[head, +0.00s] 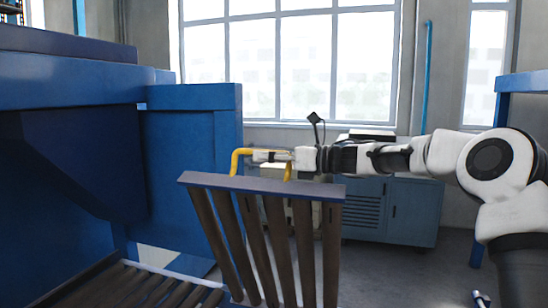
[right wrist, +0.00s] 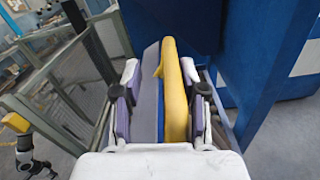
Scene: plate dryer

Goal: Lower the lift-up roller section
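The lift-up roller section (head: 262,187) stands raised and steeply tilted in the middle of the head view, its dark rollers running down from a grey-blue top bar. A yellow handle (head: 237,160) rises from the bar. My right gripper (head: 283,157) comes in from the right at the handle, just above the bar. In the right wrist view the yellow handle (right wrist: 174,95) and the grey-blue bar (right wrist: 150,95) lie between the two fingers of the right gripper (right wrist: 160,110). The fingers look spread, with gaps beside them; contact is unclear. My left gripper does not show.
The blue machine body (head: 185,160) fills the left of the head view. Fixed rollers (head: 130,288) lie low at its foot. A blue-grey cabinet (head: 400,210) stands behind under the windows. A glass-panelled fence (right wrist: 65,85) is at left in the right wrist view.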

